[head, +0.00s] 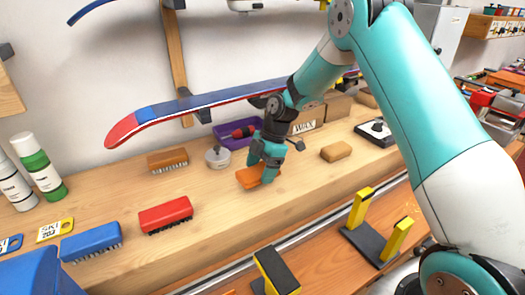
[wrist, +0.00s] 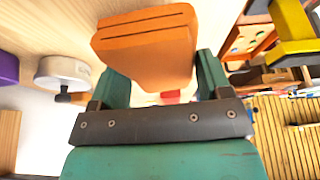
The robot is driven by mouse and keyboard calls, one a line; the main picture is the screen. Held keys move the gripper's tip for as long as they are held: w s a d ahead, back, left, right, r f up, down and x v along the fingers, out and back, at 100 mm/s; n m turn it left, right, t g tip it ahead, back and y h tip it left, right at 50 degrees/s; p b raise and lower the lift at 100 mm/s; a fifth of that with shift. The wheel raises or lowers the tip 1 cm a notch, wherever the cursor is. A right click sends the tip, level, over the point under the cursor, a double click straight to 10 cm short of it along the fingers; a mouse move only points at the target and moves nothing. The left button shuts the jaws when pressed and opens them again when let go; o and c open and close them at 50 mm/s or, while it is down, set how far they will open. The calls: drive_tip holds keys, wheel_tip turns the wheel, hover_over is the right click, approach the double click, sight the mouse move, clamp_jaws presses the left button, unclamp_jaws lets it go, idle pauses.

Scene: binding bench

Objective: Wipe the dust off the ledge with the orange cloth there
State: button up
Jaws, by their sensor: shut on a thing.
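The folded orange cloth (head: 250,177) is at the middle of the wooden ledge (head: 215,205) in the head view. My gripper (head: 265,160) is shut on it from above. The wrist view shows the cloth (wrist: 145,45) as a thick orange fold between the two green fingers of my gripper (wrist: 157,80). The cloth is at or just above the ledge surface; I cannot tell whether it touches. I cannot make out dust on the ledge, and the patch under the cloth and gripper is hidden.
Left of the cloth are a round tin (head: 217,158), a red brush (head: 166,215) and a wooden brush (head: 167,160). A purple tray (head: 228,138) is behind, a tan block (head: 336,151) to the right. A ski (head: 180,108) hangs above. Yellow-black clamps (head: 276,270) stand in front.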

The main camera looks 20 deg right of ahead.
drive_tip(key=shift+r+p, duration=1.05)
drive_tip(key=shift+r, duration=1.15)
